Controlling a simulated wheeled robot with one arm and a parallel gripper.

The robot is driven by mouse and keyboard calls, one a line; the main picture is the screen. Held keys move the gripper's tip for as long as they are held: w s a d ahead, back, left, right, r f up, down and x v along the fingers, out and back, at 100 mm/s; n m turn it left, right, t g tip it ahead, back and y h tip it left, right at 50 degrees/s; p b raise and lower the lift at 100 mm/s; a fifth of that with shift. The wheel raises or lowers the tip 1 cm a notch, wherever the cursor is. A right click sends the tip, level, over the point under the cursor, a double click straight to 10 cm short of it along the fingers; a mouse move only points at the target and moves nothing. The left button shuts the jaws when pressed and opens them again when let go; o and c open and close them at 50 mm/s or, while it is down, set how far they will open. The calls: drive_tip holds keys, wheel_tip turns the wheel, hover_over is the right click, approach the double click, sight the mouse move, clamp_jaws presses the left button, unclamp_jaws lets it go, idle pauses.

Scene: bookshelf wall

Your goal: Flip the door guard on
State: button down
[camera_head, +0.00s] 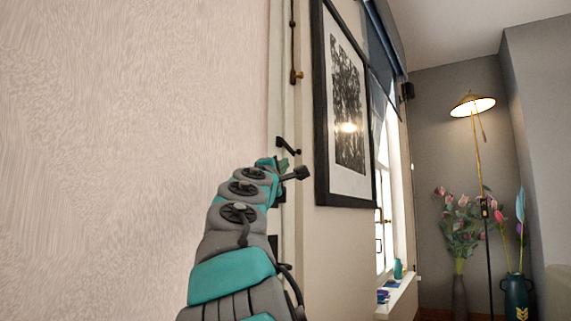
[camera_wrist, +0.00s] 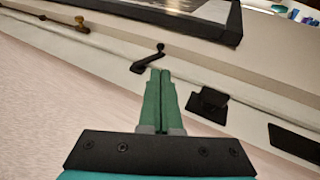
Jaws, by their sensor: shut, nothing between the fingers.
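The door guard, a small black bent arm with a round knob at its end, sits on the white door-frame edge. It shows in the head view (camera_head: 288,147) just above my gripper (camera_head: 282,163), and in the wrist view (camera_wrist: 147,60) just beyond the fingertips. My gripper's green fingers (camera_wrist: 160,74) are shut together and empty. The tips are very close to the guard's arm; I cannot tell whether they touch it. In the head view, my wrist partly hides the frame below the guard.
A black fitting (camera_wrist: 208,104) and a dark plate (camera_wrist: 294,143) lie along the same edge. A brass-knobbed rod (camera_head: 297,76) is higher up. A black-framed picture (camera_head: 323,105) hangs to the right. A pale textured surface (camera_head: 130,150) fills the left.

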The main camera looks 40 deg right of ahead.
drive_tip(key=p, duration=0.5)
approach(297, 152)
drive_tip(key=x, duration=0.4)
drive_tip(key=shift+w+d+r, duration=0.15)
drive_tip(key=shift+d, duration=0.15)
drive_tip(key=shift+w+d+r+p, duration=0.35)
drive_tip(key=shift+d+r+p, duration=0.05)
drive_tip(key=shift+d+p, duration=0.05)
drive_tip(key=shift+w+d, duration=0.25)
drive_tip(key=shift+d, duration=0.2)
drive_tip(key=shift+f, duration=0.1)
drive_tip(key=shift+d+t+h+b, duration=0.15)
drive_tip(key=shift+t+h+b, duration=0.2)
drive_tip(key=shift+b, duration=0.55)
drive_tip(key=shift+w+d+r+n+t+h+b, duration=0.25)
drive_tip(key=shift+r+n+t+h+b, duration=0.25)
drive_tip(key=shift+n+t+b, duration=0.3)
drive_tip(key=shift+d+n+t+h, duration=0.2)
drive_tip(key=shift+n+t+h, duration=0.1)
drive_tip(key=shift+t, duration=0.55)
drive_tip(key=shift+r, duration=0.1)
